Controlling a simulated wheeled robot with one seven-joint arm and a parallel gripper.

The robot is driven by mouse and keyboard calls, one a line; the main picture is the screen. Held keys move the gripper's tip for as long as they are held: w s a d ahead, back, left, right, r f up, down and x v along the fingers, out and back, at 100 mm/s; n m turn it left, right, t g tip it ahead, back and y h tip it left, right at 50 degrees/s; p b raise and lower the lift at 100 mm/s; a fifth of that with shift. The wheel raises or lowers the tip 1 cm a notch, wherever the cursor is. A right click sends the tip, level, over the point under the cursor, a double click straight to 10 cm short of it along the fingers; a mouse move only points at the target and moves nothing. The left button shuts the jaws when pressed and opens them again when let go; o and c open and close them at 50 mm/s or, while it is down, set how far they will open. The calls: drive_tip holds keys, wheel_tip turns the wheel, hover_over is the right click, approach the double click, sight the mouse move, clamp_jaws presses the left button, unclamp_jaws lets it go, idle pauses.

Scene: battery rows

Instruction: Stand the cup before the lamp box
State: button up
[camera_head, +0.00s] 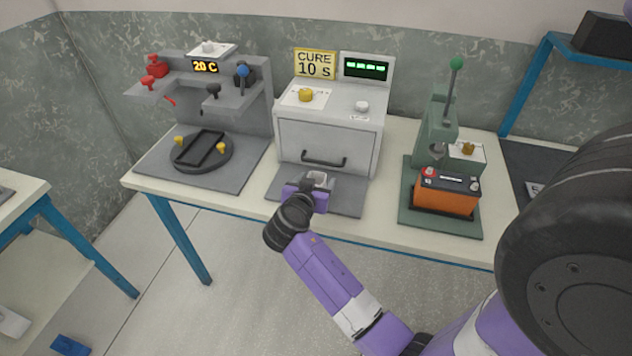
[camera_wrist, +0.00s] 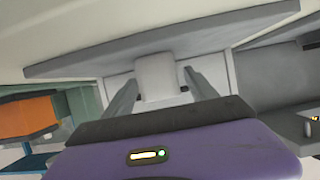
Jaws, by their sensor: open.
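The lamp box (camera_head: 328,140) is a pale grey cabinet with a closed front door and a dark bar handle (camera_head: 323,161). A grey mat (camera_head: 345,199) lies in front of it. A small whitish cup (camera_wrist: 155,75) stands on the mat, close in front of the door. In the head view the cup (camera_head: 319,175) is partly hidden by my gripper. My gripper (camera_wrist: 158,90) is open, with one finger on each side of the cup. Gaps show beside the cup in the wrist view, which looks upside down.
On the lamp box are a "CURE 10 S" sign (camera_head: 315,64), a green-lit display (camera_head: 366,68) and knobs. A grey stand with a round turntable (camera_head: 201,150) is at left. A green press (camera_head: 437,135) with an orange battery (camera_head: 446,197) is at right.

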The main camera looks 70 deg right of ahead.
drive_tip(key=shift+r, duration=0.2)
drive_tip(key=w+v, duration=0.1)
drive_tip(key=v, duration=1.1)
drive_tip(key=s+a+f+n+t+y, duration=0.2)
drive_tip(key=a+f+n+t+y, duration=0.3)
drive_tip(key=a, duration=0.4)
drive_tip(key=s+a+f+n+t+y, duration=0.25)
drive_tip(key=a+f+n, duration=0.3)
drive_tip(key=a, duration=0.35)
drive_tip(key=s+a+r+n+t+y, duration=0.4)
drive_tip(key=s+a+n, duration=0.15)
drive_tip(key=a, duration=0.25)
drive_tip(key=s+a+r+n+t+y, duration=0.1)
drive_tip(key=s+a+r+t+y, duration=0.1)
drive_tip(key=s+r, duration=0.5)
wheel_tip(320, 180, up, 3)
drive_tip(key=shift+r+b, duration=0.15)
drive_tip(key=shift+b, duration=0.25)
